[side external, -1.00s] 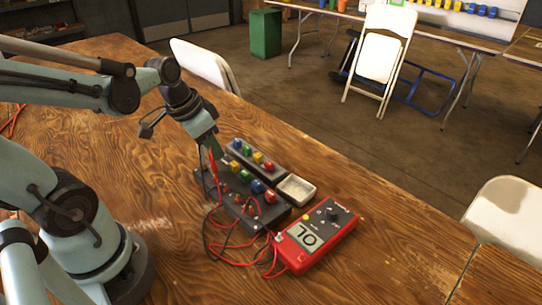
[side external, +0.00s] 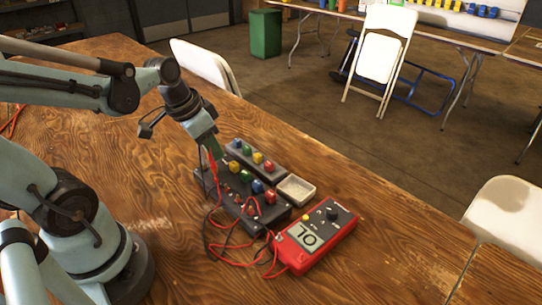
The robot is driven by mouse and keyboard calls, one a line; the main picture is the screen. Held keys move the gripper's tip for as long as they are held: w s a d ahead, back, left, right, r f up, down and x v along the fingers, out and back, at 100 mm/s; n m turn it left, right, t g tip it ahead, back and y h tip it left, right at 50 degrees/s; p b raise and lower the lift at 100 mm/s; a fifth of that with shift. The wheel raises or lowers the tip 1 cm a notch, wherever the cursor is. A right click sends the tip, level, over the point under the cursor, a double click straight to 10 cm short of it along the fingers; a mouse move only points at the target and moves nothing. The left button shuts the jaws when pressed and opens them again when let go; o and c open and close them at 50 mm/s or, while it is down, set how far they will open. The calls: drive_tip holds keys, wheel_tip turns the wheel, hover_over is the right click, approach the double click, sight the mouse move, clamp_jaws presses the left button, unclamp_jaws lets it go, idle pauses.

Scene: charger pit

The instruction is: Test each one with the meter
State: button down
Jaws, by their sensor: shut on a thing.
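My gripper (side external: 211,147) points down at the left end of the dark test block and is shut on a red probe (side external: 212,170). Its tip is at or just above the block, and I cannot tell whether it touches. The front dark block (side external: 240,208) carries several coloured pieces, among them a blue one (side external: 257,187) and a red one (side external: 270,197). A rack (side external: 247,166) behind it holds green, blue, yellow and red pieces. The red meter (side external: 331,243) lies to the right, its screen (side external: 306,237) reading OL.
A small pale tray (side external: 295,191) sits right of the rack. Red and dark leads (side external: 240,260) loop over the wooden table (side external: 180,215) between block and meter. White folding chairs stand around the table. The table front right of the meter is clear.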

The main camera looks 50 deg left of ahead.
drive_tip(key=shift+f, duration=0.9)
idle(1.2)
drive_tip(key=c, duration=0.7)
unclamp_jaws()
drive_tip(key=shift+r, duration=3.75)
drive_tip(key=shift+w+d+f+n+t, duration=0.25)
drive_tip(key=shift+d+t, duration=0.3)
drive_tip(key=shift+d, duration=0.55)
drive_tip(key=shift+d+f+n+t, duration=0.15)
drive_tip(key=shift+d+f+t, duration=0.25)
drive_tip(key=shift+d, duration=0.65)
drive_tip(key=shift+w+d+f+n+t, duration=0.2)
drive_tip(key=shift+d+t, duration=0.45)
drive_tip(key=shift+d, duration=0.45)
